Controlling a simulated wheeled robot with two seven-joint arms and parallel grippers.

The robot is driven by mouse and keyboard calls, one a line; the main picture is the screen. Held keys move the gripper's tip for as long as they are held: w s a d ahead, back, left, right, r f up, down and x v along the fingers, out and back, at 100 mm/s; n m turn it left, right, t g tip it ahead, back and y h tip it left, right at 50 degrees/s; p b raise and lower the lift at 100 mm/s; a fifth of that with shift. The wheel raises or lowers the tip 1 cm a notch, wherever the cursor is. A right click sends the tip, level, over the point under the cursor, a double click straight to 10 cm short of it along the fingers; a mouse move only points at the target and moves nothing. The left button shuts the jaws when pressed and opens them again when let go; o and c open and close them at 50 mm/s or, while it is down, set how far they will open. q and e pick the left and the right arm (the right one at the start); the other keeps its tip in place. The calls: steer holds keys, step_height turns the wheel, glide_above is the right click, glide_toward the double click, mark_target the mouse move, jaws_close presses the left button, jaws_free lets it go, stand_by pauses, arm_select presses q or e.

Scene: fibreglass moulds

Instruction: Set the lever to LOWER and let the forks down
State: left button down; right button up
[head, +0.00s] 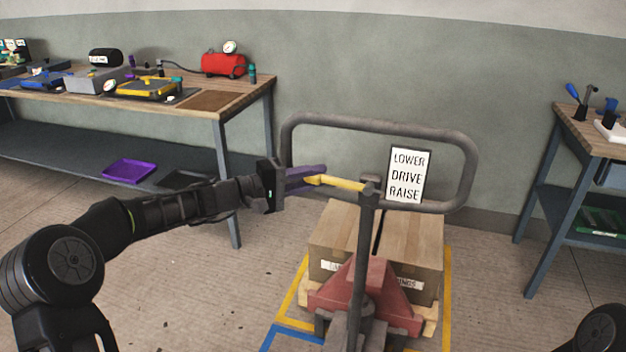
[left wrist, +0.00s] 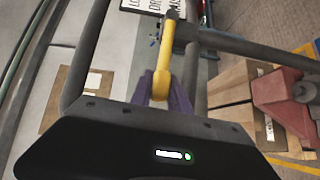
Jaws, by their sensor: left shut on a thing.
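The pallet truck's handle loop (head: 380,122) stands upright in the middle of the head view. A yellow lever (head: 342,184) sticks out to the left from the top of the handle shaft (head: 362,260). A sign (head: 407,174) on the handle reads LOWER, DRIVE, RAISE from top to bottom. My left gripper (head: 308,180) is shut on the lever's outer end, its purple fingers on both sides of it. In the left wrist view the lever (left wrist: 165,55) runs up from between the fingers (left wrist: 160,92). The forks are hidden under the load. My right gripper is out of view.
Cardboard boxes (head: 410,240) sit on a pallet behind the red truck body (head: 362,292), inside yellow floor lines. A workbench (head: 200,104) with tools stands at the left and another (head: 590,135) at the right. Open floor (head: 200,300) lies at front left.

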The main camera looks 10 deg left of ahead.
arm_select(q)
steer(key=r, duration=0.1)
steer(key=r+m+y+p, duration=0.1)
steer(key=r, duration=0.1)
steer(key=shift+d+r+m+g+y, duration=0.1)
steer(key=shift+d+m+g+y, duration=0.2)
steer(key=shift+g+y, duration=0.1)
steer(key=shift+d+r+m+g+y+p, duration=0.2)
steer(key=shift+d+r+m+y+p, duration=0.1)
steer(key=shift+r+y+p, duration=0.25)
steer(key=shift+d+r+m+g+y+p, duration=0.15)
steer(key=shift+r+m+g+y+p, duration=0.15)
steer(key=shift+p, duration=0.3)
steer(key=c, duration=1.5)
jaws_free()
steer(key=shift+r, duration=0.1)
steer(key=shift+s, duration=0.1)
steer(key=b+v, duration=0.1)
steer(key=v, duration=0.6)
steer(key=shift+s+a+b, duration=0.25)
steer(key=shift+a+b, duration=0.05)
steer(key=shift+b, duration=0.05)
